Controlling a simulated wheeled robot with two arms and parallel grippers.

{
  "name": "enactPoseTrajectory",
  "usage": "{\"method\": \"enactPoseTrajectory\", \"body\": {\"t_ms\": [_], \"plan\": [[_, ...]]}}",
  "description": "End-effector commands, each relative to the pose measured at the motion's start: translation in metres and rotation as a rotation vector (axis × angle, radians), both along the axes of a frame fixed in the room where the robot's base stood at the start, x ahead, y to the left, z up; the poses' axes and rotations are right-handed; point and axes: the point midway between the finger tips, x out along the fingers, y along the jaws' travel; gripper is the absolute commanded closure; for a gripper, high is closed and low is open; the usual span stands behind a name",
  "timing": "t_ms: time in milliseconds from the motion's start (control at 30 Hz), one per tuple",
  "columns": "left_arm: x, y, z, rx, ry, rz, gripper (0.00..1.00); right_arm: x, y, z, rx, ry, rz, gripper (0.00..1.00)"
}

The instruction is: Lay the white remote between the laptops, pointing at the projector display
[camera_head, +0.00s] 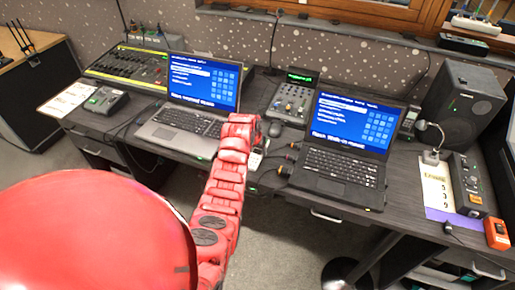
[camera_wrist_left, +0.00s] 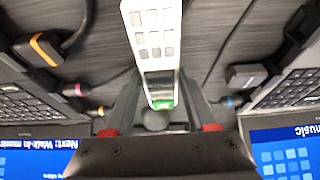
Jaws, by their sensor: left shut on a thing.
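My left gripper (camera_wrist_left: 160,98) is shut on the white remote (camera_wrist_left: 153,32), which has grey buttons and a green patch at its near end. In the head view the remote (camera_head: 254,162) is a small pale shape beside my red left wrist, between the laptops. I cannot tell whether it touches the desk. The left laptop (camera_head: 182,125) and right laptop (camera_head: 338,166) are open with blue screens. A small green-lit display (camera_head: 301,77) stands behind the mixer; I cannot tell whether it is the projector display. My right gripper is not in view.
Cables with coloured plugs (camera_head: 287,160) lie between the laptops, near the remote. A small mixer (camera_head: 291,103) and a dark mouse (camera_head: 275,129) are behind. A speaker (camera_head: 462,106) and lamp (camera_head: 431,150) stand at the right, a lighting console (camera_head: 130,68) at the left.

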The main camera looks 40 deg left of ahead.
Motion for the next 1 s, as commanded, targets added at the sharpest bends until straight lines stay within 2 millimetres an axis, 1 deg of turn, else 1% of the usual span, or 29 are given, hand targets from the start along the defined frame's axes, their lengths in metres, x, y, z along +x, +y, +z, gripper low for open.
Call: {"method": "enactPoseTrajectory", "body": {"t_ms": [267, 300, 367, 400, 467, 833, 933, 1000], "plan": [[0.001, 0.000, -0.002, 0.002, -0.003, 0.000, 1.00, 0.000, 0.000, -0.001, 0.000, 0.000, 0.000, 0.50], [0.001, 0.000, -0.003, 0.000, -0.002, 0.000, 0.42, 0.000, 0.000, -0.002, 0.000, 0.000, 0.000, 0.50], [0.001, 0.000, -0.002, 0.000, -0.002, 0.000, 0.31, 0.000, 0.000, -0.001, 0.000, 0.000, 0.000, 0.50], [0.001, 0.000, -0.002, 0.000, -0.002, 0.000, 0.24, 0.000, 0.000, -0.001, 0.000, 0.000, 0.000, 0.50], [0.000, 0.000, -0.002, 0.000, -0.002, 0.000, 0.13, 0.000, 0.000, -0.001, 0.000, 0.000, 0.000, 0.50], [0.000, 0.000, 0.001, 0.000, -0.002, 0.001, 0.13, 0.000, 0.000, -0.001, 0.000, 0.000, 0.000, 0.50], [-0.003, 0.000, 0.006, 0.000, -0.002, 0.002, 0.13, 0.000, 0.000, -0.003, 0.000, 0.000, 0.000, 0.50], [-0.004, 0.000, 0.015, 0.002, -0.007, 0.002, 0.13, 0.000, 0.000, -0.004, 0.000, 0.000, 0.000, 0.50]]}}
